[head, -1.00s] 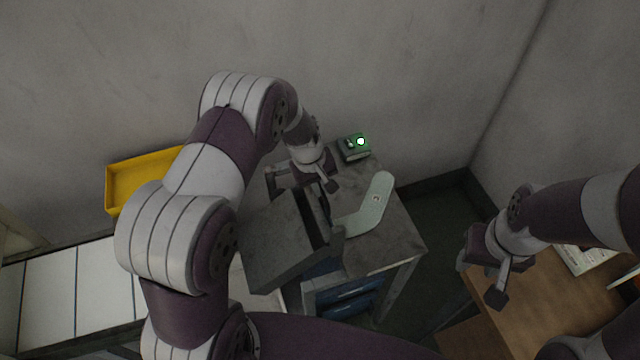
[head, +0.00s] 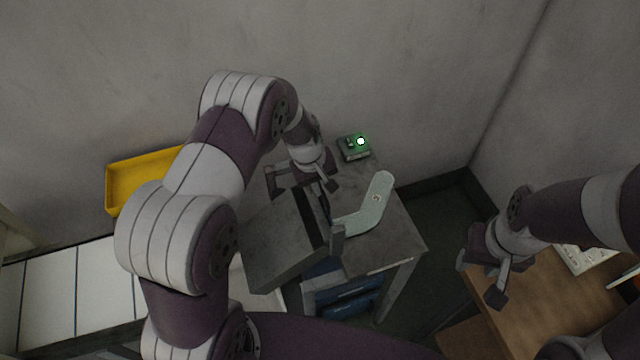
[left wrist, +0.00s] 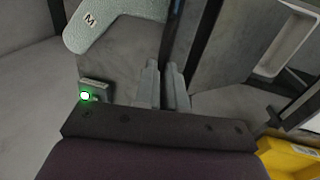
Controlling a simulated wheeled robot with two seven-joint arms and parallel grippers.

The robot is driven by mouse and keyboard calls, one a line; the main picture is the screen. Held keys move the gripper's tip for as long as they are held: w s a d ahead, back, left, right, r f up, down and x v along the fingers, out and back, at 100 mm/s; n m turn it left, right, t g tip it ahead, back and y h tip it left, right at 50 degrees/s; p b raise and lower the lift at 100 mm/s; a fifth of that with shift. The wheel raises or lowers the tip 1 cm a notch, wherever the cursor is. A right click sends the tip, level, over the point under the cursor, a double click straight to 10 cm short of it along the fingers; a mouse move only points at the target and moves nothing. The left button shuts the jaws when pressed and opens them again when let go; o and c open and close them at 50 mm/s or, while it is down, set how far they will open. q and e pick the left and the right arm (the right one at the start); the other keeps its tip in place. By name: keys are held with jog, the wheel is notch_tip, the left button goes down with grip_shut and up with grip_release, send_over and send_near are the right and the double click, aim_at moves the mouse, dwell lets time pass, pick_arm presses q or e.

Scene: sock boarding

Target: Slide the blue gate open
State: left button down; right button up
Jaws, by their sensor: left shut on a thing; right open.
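My left gripper (head: 326,190) is at the grey box (head: 285,245) on the small grey table. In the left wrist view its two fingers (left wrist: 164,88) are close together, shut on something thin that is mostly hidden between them. A dark blue strip (left wrist: 181,38) runs away just beyond the fingertips; it may be the blue gate, but I cannot tell for sure. A blue part (head: 322,268) also shows below the box's right side. My right gripper (head: 492,275) is open and empty at the right, above the wooden desk.
A pale green sock-shaped form (head: 372,212) marked M lies on the table (head: 392,245), right of the box. A small device with a lit green light (head: 354,147) stands at the table's back. A yellow tray (head: 140,178) is at the left. Blue rolls (head: 350,304) lie under the table.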

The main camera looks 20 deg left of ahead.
dwell(0.6)
pick_arm(q)
notch_tip(320, 180, up, 6)
jog(key=p, duration=0.3)
jog(key=shift+f+p, duration=0.1)
jog(key=shift+p, duration=0.25)
jog(key=c, duration=1.2)
grip_release()
jog(key=shift+s, duration=0.1)
notch_tip(320, 180, up, 13)
jog(key=s+a+b, duration=0.1)
jog(key=a+b, duration=0.1)
jog(key=shift+s+f+b, duration=0.2)
jog(key=shift+b, duration=0.1)
